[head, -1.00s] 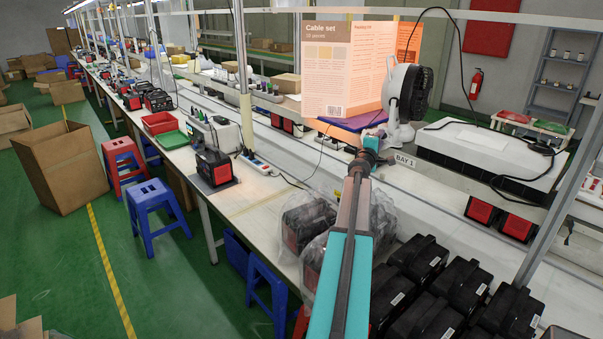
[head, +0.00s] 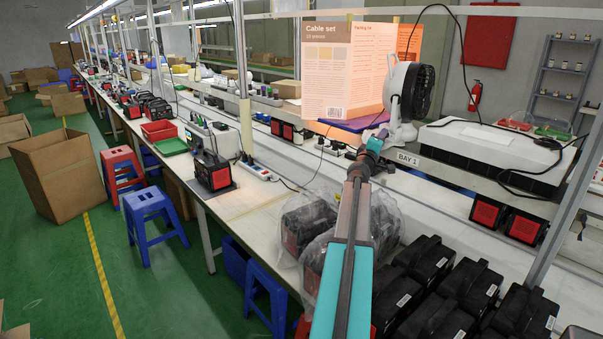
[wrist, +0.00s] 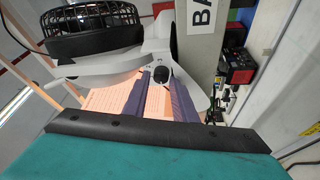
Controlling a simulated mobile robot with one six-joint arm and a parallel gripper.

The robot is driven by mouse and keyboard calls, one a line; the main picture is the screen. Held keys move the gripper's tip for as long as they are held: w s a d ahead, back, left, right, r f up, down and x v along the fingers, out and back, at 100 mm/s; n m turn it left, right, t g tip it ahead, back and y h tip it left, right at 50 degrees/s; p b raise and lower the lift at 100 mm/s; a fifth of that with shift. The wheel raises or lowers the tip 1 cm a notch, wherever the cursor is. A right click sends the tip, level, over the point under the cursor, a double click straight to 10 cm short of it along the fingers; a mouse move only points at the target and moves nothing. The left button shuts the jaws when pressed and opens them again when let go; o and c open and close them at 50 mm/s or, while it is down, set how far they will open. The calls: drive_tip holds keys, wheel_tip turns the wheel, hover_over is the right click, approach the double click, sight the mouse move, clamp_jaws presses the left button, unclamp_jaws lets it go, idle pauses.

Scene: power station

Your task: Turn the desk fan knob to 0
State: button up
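The desk fan (head: 408,92) has a black round cage and a white-grey body, and stands on the bench beside the upright cards. In the wrist view the fan (wrist: 95,30) fills the upper left. Its small dark knob (wrist: 161,74) sits on the pale base; its pointer setting is too small to read. My gripper (wrist: 160,86) has two dark purple-grey fingers spread apart, with the knob near their tips and roughly between them. I cannot tell whether they touch it. In the head view my gripper (head: 376,139) is at the fan's base.
A large "Cable set" card (head: 328,75) and an orange sheet stand left of the fan, above a purple folder (head: 362,122). A white-topped unit (head: 490,145) is right, behind the BAY 1 label (head: 408,158). Black cases (head: 425,258) and wrapped units (head: 308,222) lie below my arm.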

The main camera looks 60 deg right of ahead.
drive_tip(key=shift+w+f+m+g+h+b, duration=0.15)
drive_tip(key=shift+m+h+b, duration=0.1)
drive_tip(key=shift+m+b, duration=0.5)
drive_tip(key=shift+s+f+m+g+h+b, duration=0.15)
drive_tip(key=shift+m+h+b, duration=0.1)
drive_tip(key=shift+m+b, duration=0.5)
drive_tip(key=shift+w+d+r+m+g+h, duration=0.15)
drive_tip(key=shift+m+g, duration=0.1)
drive_tip(key=shift+m, duration=0.5)
drive_tip(key=shift+w+a+f+m+g+h, duration=0.15)
drive_tip(key=shift+m+g, duration=0.1)
drive_tip(key=shift+m, duration=0.5)
drive_tip(key=m+g+p, duration=0.1)
drive_tip(key=m+p, duration=0.1)
drive_tip(key=m+g+p, duration=0.1)
drive_tip(key=m+p, duration=0.1)
drive_tip(key=shift+d+r+m+h, duration=0.1)
drive_tip(key=shift+r+m+h, duration=0.1)
drive_tip(key=shift+m+h, duration=0.15)
drive_tip(key=m+g+p, duration=0.1)
drive_tip(key=m+p, duration=0.2)
drive_tip(key=p, duration=0.1)
drive_tip(key=m+g+p, duration=0.2)
drive_tip(key=m+p, duration=0.1)
drive_tip(key=p, duration=0.2)
drive_tip(key=shift+w+f, duration=0.1)
drive_tip(key=shift+f, duration=0.05)
